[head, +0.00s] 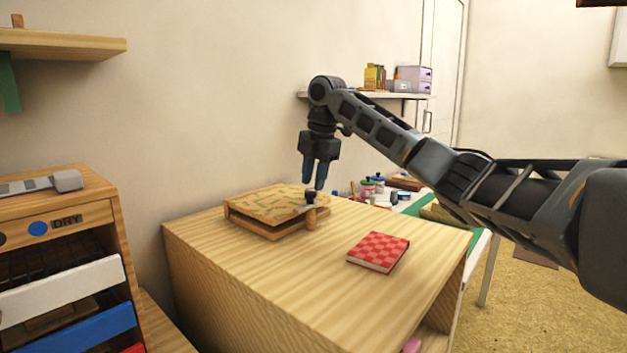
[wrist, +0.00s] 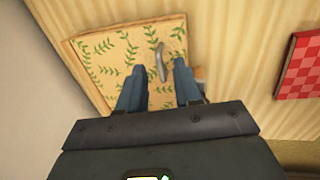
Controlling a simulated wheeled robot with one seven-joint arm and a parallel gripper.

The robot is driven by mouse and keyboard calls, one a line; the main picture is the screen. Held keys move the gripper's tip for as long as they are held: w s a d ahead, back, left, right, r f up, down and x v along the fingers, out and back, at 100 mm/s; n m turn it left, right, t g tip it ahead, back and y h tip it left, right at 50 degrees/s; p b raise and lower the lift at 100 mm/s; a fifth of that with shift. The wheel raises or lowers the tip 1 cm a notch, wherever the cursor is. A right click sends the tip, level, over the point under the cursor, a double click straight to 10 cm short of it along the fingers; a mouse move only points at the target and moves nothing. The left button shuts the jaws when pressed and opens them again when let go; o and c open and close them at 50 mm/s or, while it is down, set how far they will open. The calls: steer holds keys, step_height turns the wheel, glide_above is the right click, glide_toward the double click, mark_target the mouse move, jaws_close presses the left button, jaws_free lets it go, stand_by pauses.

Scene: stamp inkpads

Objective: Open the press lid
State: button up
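The press (head: 262,218) is a flat wooden box on the wooden cabinet top. The lid fills much of the wrist view (wrist: 115,52). My gripper (head: 316,186) points down just above that corner. Its two fingers are apart and empty in the wrist view (wrist: 160,75), with the handle appearing between and slightly beyond them.
A red checkered pad (head: 378,251) lies on the cabinet top (head: 290,290) to the right of the press. The wall is close behind the press. A drying rack (head: 60,260) stands at the left. Jars (head: 372,184) sit on a table behind. The cabinet's front area is clear.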

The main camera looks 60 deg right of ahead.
steer(key=shift+f, duration=0.2)
jaws_close()
stand_by(1.4)
